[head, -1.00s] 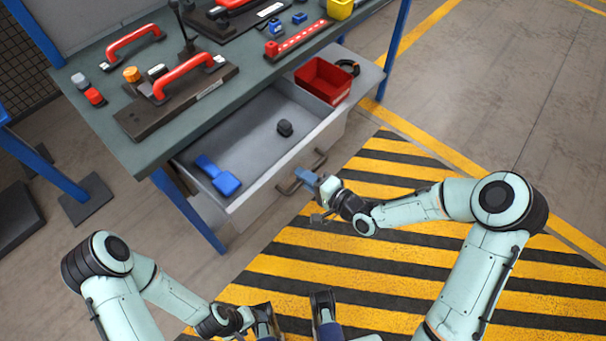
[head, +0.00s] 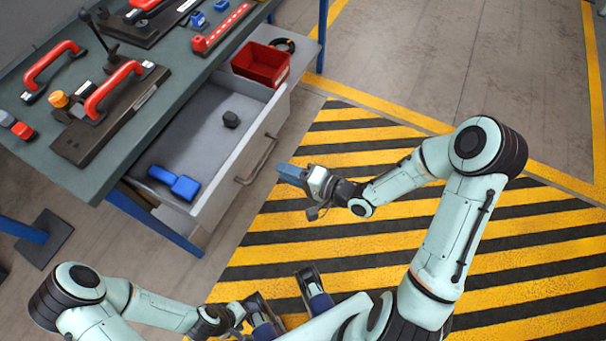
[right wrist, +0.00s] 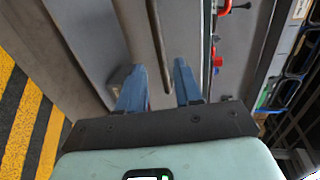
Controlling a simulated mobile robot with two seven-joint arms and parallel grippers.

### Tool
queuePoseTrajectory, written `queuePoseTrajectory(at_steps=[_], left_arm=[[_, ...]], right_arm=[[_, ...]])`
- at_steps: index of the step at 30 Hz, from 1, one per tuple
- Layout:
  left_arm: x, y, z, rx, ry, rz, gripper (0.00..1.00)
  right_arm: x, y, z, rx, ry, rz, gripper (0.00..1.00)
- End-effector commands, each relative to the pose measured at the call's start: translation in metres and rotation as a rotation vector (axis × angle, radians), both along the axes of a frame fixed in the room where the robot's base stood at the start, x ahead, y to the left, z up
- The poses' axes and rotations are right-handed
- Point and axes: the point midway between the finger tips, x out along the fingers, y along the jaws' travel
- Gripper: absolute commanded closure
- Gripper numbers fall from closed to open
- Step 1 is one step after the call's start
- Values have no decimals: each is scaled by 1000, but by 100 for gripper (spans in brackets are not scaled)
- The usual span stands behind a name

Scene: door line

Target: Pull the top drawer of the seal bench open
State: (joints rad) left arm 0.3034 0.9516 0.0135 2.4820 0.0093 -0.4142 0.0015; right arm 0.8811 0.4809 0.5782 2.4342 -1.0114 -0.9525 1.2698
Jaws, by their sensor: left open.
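The top drawer (head: 205,205) of the seal bench (head: 92,190) stands pulled out, with its grey interior in sight. Its bar handle (head: 257,160) is on the front face and also shows in the right wrist view (right wrist: 157,45). My right gripper (head: 281,172) is in front of the handle with a small gap and holds nothing. In the right wrist view its two blue fingers (right wrist: 157,78) are apart, with the handle ahead between them. My left gripper (head: 279,288) is open and empty, low over the striped floor, away from the bench.
Red-handled fixtures (head: 115,90) and small parts stand on the bench top. The yellow-striped floor (head: 370,135) before the drawer is clear.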

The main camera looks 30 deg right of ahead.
Motion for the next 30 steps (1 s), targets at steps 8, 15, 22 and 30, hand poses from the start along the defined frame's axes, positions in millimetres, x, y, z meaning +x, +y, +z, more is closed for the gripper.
queuePoseTrajectory(at_steps=[8, 15, 22, 30], left_arm=[[-3, 0, 9, -2, 13, -2, 31], [-4, 0, 9, -3, 16, -3, 31], [-4, 0, 9, -3, 16, -3, 31], [-4, 0, 11, -2, 15, -3, 31]], right_arm=[[-33, -25, 9, -1, 1, -2, 66], [-39, -28, 10, 0, 0, 0, 66], [-39, -28, 10, 0, 0, 0, 66], [-38, -27, 7, -9, 8, -4, 66]])
